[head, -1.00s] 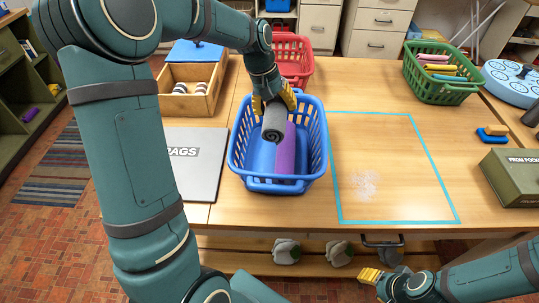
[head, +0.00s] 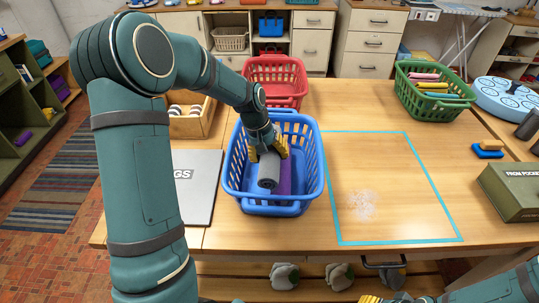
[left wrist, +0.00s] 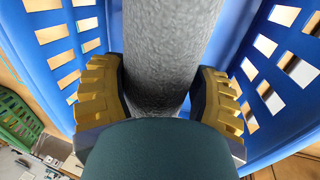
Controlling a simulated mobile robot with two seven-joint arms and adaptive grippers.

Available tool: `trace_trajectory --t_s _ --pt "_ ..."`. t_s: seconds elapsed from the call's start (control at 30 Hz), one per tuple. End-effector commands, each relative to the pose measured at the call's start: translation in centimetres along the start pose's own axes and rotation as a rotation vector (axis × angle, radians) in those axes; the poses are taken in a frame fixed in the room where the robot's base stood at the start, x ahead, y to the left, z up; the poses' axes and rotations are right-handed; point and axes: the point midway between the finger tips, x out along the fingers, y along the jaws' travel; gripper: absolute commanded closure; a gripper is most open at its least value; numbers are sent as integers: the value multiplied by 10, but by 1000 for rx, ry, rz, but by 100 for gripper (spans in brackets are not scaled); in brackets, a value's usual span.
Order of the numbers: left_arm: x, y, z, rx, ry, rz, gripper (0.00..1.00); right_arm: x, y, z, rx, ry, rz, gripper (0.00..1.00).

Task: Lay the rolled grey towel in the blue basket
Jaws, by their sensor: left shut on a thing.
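The blue basket (head: 273,209) stands on the wooden table, left of the taped square. The rolled grey towel (head: 268,171) is down between the basket walls, its round end facing the near side. A purple roll (head: 285,178) lies in the basket, just right of the grey towel. My left gripper (head: 268,153) reaches into the basket from above and is shut on the grey towel. In the left wrist view the grey towel (left wrist: 168,55) runs between the yellow fingers, with basket walls (left wrist: 270,60) on both sides. My right gripper (head: 371,299) is mostly cut off at the bottom edge.
A red basket (head: 275,76) stands behind the blue one. A wooden box (head: 190,126) and a grey flat case (head: 197,185) are at left. A green basket (head: 433,94) with several rolls stands back right. The taped square (head: 390,190) holds only whitish specks.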

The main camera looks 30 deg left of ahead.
Motion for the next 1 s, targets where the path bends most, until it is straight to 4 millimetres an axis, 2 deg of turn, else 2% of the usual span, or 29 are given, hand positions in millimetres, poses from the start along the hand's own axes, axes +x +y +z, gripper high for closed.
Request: trace_trajectory --t_s 0.67,0.7,0.73,0.77,1.0 --pt "10 -3 0 0 2 0 77 6 2 3 -2 -7 -1 53" --pt "10 -3 0 0 1 0 18 6 2 3 -2 -7 -1 53" --pt "10 -3 0 0 1 0 7 6 2 3 -2 -7 -1 53" --pt "10 -3 0 0 1 0 0 6 2 3 -2 -7 -1 53" --pt "10 -3 0 0 1 0 0 6 2 3 -2 -6 -1 53"
